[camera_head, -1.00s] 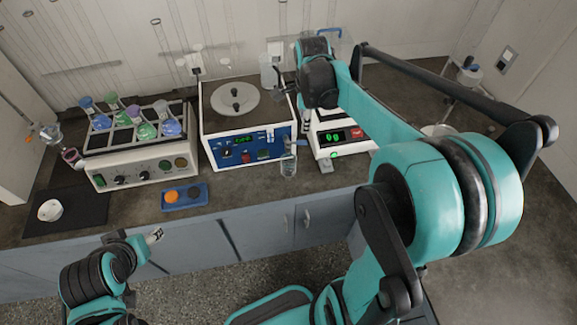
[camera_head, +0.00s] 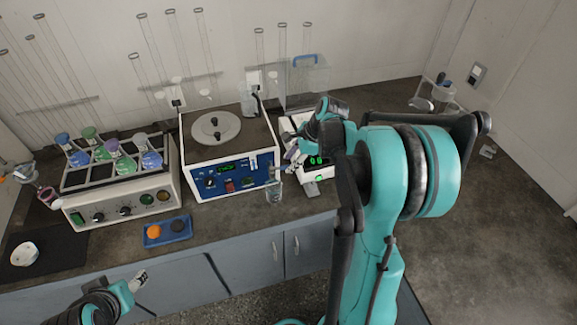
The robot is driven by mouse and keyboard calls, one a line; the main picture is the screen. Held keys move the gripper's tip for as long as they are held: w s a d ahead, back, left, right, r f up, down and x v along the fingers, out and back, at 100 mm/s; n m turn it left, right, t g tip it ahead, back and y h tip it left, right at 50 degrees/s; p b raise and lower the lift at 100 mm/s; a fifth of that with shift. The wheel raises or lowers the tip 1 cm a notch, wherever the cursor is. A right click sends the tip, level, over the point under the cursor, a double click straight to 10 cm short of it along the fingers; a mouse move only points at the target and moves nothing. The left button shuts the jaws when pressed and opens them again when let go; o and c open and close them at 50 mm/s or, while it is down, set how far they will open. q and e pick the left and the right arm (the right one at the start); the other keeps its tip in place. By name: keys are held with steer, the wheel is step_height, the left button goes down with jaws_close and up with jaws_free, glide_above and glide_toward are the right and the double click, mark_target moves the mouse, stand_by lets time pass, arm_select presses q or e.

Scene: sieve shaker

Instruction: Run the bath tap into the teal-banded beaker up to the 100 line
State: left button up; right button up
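The bath (camera_head: 198,158) is a pale box with a blue front panel and a round grey lid. Its tap (camera_head: 276,170) sticks out at the panel's right end. A small clear beaker (camera_head: 273,193) stands upright below the tap; its band, 100 line and any water in it are too small to make out. My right gripper (camera_head: 293,154) is just right of the tap, close to it; its fingers are too small and partly hidden to tell open or shut, or whether they touch the tap. My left gripper (camera_head: 139,281) is low at the left, away from everything, its fingers unclear.
A flask rack unit (camera_head: 125,205) stands left of the bath. A balance (camera_head: 318,172) with a green display is behind my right arm. Glassware (camera_head: 47,196) is at the far left. The right counter is largely clear.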

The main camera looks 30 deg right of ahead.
steer(key=shift+x, duration=1.05)
jaws_close()
steer(key=shift+w+d+n+g+y, duration=0.1)
steer(key=shift+w+n+g+y, duration=0.15)
steer(key=shift+n, duration=0.4)
steer(key=shift+w+d+n+g+y, duration=0.15)
steer(key=shift+w+n, duration=0.15)
steer(key=shift+n, duration=0.35)
jaws_free()
steer(key=shift+r, duration=0.1)
steer(key=v, duration=1.1)
steer(key=shift+s+r, duration=0.2)
steer(key=shift+r, duration=0.15)
